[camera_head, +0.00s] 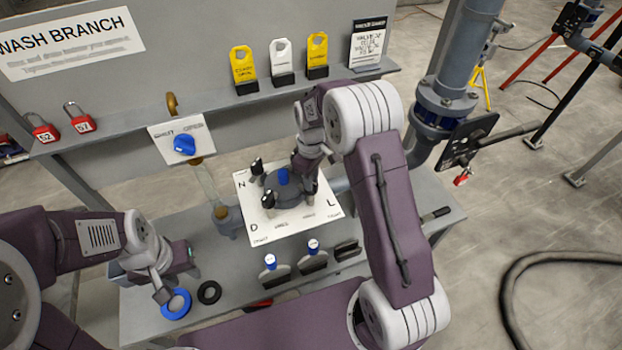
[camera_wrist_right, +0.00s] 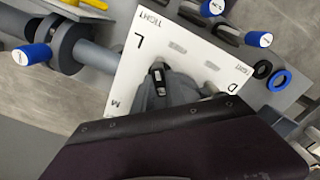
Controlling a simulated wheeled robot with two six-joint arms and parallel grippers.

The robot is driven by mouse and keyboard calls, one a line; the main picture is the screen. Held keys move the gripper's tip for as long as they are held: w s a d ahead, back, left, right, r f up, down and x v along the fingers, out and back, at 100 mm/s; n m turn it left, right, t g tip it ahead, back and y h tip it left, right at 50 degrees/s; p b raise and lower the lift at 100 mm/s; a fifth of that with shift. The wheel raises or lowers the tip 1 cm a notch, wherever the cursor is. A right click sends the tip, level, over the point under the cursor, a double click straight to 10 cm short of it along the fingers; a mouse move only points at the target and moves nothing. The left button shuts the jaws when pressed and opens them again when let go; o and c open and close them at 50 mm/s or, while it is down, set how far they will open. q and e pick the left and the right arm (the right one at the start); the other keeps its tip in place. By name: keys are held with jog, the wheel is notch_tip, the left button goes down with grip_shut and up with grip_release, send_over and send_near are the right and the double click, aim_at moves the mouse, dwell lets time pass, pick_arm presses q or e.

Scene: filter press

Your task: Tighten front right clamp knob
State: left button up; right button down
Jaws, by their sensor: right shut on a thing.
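The grey round filter housing (camera_head: 288,190) stands on a white plate (camera_head: 262,232) lettered N, D and L, with a blue knob (camera_head: 283,176) on top. Black clamp knobs stand around it, at the back left (camera_head: 257,167) and front left (camera_head: 268,199). My right gripper (camera_head: 304,172) reaches down at the housing's right side, shut on the front right clamp knob (camera_head: 309,187). A black knob near the letter L shows in the right wrist view (camera_wrist_right: 158,76); the grip is largely hidden there. My left gripper (camera_head: 162,294) is low over a blue ring (camera_head: 176,303); its jaw opening is unclear.
A black ring (camera_head: 209,292) lies beside the blue ring. Blue-handled parts (camera_head: 270,262) stand along the bench front. A blue valve handle (camera_head: 184,144) and a shelf with tags (camera_head: 243,68) are behind. A grey pipe (camera_head: 449,90) rises at right.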

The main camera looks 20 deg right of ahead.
jog(key=shift+w+r+n, duration=0.1)
jog(key=shift+n, duration=0.5)
jog(key=c, duration=1.4)
grip_release()
jog(key=shift+o, duration=0.2)
jog(key=shift+r, duration=0.35)
notch_tip(320, 180, up, 8)
jog(key=shift+r+b, duration=0.15)
jog(key=shift+b, duration=0.75)
